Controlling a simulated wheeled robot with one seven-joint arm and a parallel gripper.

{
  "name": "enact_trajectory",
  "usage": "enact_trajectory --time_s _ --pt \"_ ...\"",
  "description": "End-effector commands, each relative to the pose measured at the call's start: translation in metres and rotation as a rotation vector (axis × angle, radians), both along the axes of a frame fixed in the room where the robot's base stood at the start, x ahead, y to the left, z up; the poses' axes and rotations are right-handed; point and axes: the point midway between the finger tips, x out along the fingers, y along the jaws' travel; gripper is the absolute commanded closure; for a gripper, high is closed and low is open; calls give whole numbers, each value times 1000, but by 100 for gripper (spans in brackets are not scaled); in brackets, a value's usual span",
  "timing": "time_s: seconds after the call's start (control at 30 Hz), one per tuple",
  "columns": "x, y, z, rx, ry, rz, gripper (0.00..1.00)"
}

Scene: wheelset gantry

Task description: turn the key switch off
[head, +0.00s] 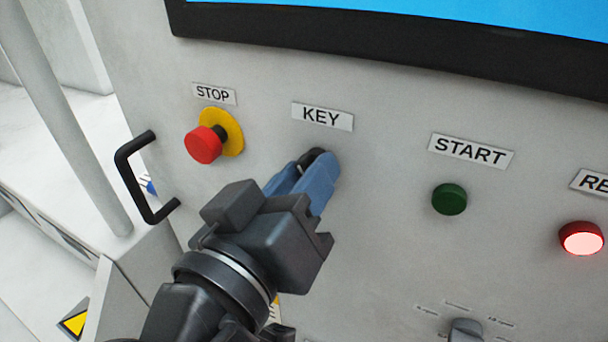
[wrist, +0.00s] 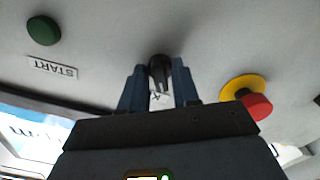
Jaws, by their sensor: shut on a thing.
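The black key switch (head: 316,156) sits on the grey panel just below the KEY label (head: 322,116). My gripper (head: 318,172) reaches up to it from below with its blue fingers on either side. In the wrist view the dark key switch (wrist: 160,70) stands between the two blue fingertips of my gripper (wrist: 159,82). The fingers are shut on the switch. They hide most of it in the head view, and its exact turn angle is hard to tell.
A red stop button (head: 203,145) on a yellow base is left of the key switch. A green START button (head: 449,199) and a lit red button (head: 581,238) are to the right. A black handle (head: 133,180) juts out at the left. A screen (head: 420,15) is above.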

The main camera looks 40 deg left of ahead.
Motion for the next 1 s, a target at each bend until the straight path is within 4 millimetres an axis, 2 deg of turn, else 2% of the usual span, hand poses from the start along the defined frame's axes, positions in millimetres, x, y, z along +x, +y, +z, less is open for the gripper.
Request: enact_trajectory --time_s 0.03,0.1,0.43,0.8,1.0 --pt "0 0 0 -1 0 1 67" --pt "0 0 0 -1 0 1 60" --pt "-5 -1 -1 0 0 1 60" --pt "-60 -13 -2 0 0 4 60" --pt "-75 -18 -1 -1 -1 1 60"
